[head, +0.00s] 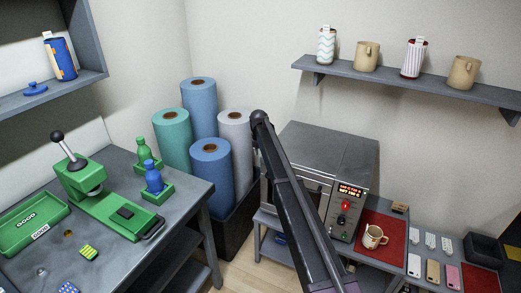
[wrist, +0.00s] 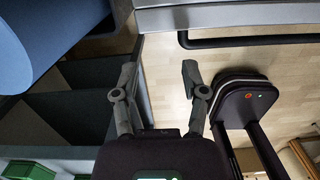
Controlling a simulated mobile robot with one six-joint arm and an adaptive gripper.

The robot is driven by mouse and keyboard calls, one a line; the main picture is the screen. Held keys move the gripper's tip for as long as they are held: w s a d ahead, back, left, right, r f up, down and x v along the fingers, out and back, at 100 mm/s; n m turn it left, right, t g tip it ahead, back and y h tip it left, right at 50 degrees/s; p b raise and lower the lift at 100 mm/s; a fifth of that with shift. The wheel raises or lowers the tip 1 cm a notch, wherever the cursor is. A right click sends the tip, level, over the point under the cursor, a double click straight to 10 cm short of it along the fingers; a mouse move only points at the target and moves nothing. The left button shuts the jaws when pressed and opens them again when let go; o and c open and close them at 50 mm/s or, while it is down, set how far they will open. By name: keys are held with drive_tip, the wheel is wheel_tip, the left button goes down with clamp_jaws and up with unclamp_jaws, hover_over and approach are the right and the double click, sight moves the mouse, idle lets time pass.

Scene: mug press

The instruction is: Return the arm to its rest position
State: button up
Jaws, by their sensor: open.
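My gripper (wrist: 160,78) shows in the wrist view with its two fingers spread apart and nothing between them. Wooden floor and a grey edge lie beyond the fingers. In the head view my dark arm (head: 297,205) rises from the bottom edge to a rounded joint in front of the paper rolls and the oven's left side. My gripper cannot be made out in the head view. A patterned mug (head: 373,237) stands upright on the red mat (head: 394,229) right of the oven, apart from my arm.
A grey oven (head: 328,150) stands behind my arm. Several rolls, including a blue one (head: 212,172), stand in a dark bin (head: 240,222). A green press (head: 85,180) is on the left table (head: 190,205). Mugs and tumblers line the right shelf (head: 400,82).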

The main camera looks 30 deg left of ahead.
drive_tip(key=shift+w+a+r+n, duration=0.1)
drive_tip(key=shift+a+r+n, duration=0.15)
drive_tip(key=shift+n, duration=0.05)
drive_tip(key=shift+d, duration=0.1)
idle(0.4)
drive_tip(key=s+d+r+m+p, duration=0.15)
drive_tip(key=d+m, duration=0.75)
drive_tip(key=d, duration=1.2)
drive_tip(key=s+d+m, duration=0.3)
drive_tip(key=d+m, duration=0.5)
drive_tip(key=d, duration=1.3)
drive_tip(key=s+d+m, duration=1)
drive_tip(key=s+d, duration=0.1)
drive_tip(key=d, duration=0.4)
drive_tip(key=s+d+m+g+p, duration=0.1)
drive_tip(key=s+d+m, duration=0.9)
drive_tip(key=d, duration=0.6)
drive_tip(key=shift+s+d+r, duration=0.15)
drive_tip(key=shift+s+r, duration=0.3)
drive_tip(key=shift+s, duration=0.55)
